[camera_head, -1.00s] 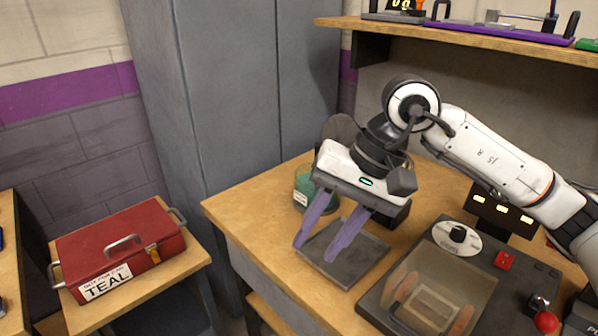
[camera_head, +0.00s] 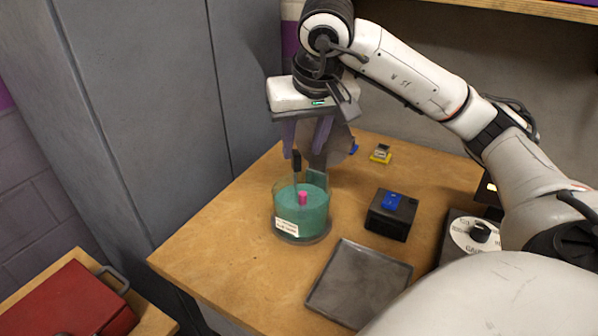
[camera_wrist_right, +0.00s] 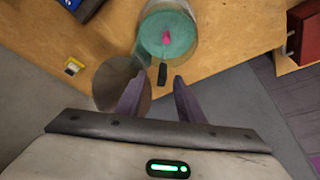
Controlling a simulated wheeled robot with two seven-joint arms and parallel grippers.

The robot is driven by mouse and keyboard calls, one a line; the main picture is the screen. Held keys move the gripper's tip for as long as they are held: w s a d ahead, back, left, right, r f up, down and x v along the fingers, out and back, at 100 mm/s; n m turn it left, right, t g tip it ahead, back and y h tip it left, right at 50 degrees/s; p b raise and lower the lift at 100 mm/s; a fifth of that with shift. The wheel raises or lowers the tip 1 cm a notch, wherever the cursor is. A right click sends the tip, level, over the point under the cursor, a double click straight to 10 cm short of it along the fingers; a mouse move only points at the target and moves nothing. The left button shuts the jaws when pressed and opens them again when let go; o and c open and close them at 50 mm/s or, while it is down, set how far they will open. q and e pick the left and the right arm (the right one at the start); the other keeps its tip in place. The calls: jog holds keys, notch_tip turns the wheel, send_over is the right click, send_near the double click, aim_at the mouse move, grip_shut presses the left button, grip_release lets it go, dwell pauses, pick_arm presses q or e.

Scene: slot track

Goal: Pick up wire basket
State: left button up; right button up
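A clear round jar (camera_head: 288,228) with teal liquid and a white label stands on the wooden bench; it also shows in the right wrist view (camera_wrist_right: 180,48). A black upright handle (camera_head: 296,160) rises from it, perhaps the wire basket's; I cannot make out any mesh. The handle also shows in the right wrist view (camera_wrist_right: 162,75). A pink piece (camera_head: 303,198) shows at the liquid. My right gripper (camera_head: 304,166) is open and empty above the jar, pointing down. In the right wrist view its fingertips (camera_wrist_right: 159,78) lie either side of the handle's tip. My left gripper is out of view.
A round, dark see-through lid (camera_head: 342,145) stands raised behind the jar, close to my fingers. A flat grey tray (camera_head: 358,283) lies in front, and a black box with a blue top (camera_head: 391,214) stands right. A red case (camera_head: 65,302) sits lower left.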

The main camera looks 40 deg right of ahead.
aim_at(298, 156)
jog(key=x, duration=0.5)
jog(key=shift+w+a+f, duration=0.1)
jog(key=shift+w+f, duration=0.1)
jog(key=shift+r, duration=0.1)
grip_shut()
